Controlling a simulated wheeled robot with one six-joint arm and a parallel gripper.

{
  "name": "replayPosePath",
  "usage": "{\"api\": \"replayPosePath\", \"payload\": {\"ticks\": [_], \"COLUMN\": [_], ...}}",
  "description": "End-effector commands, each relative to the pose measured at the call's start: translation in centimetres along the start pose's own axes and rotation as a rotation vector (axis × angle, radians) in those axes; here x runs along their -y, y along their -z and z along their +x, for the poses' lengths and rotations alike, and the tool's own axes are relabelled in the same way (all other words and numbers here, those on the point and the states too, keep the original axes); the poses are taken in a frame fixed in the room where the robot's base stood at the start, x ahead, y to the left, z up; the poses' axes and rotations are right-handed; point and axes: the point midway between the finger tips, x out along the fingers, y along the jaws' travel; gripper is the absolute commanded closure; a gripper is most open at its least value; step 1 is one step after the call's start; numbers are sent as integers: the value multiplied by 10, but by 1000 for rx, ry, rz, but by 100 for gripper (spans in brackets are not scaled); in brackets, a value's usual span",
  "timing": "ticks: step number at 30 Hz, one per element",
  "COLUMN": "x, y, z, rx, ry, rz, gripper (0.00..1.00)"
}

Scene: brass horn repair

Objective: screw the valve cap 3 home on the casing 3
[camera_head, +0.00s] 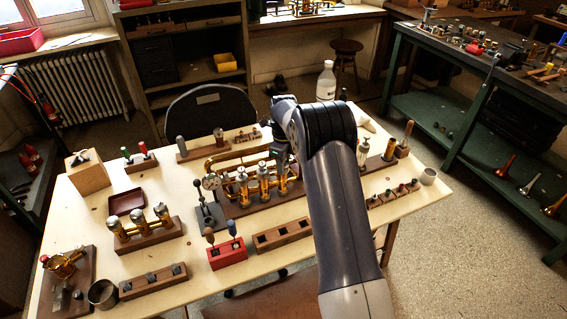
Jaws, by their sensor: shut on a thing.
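A row of three upright brass valve casings stands on a wooden block (234,211) in the middle of the workbench, with brass tubing behind. The right one, which I take as casing 3 (281,184), is directly below my gripper (281,158). My gripper points down over its top and is shut. The valve cap 3 at the fingertips is too small and dark to make out, so I cannot tell how it sits on the casing. My arm hides the bench just right of the casings.
A small lever press (208,214) stands close left of the casings. In front are a red holder (228,256) with two handled tools and an empty-looking wooden rack (283,236). Another block (148,238) with three brass pieces stands left.

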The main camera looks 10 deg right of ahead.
Motion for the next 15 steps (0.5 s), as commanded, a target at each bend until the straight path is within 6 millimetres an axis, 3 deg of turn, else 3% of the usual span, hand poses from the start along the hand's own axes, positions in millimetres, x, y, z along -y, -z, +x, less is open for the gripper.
{"api": "replayPosePath", "payload": {"ticks": [5,15], "x": [0,0], "y": [-1,-1], "z": [-1,0], "rx": [2,2], "ry": [2,1], "rz": [23,371], "gripper": [93,93]}}
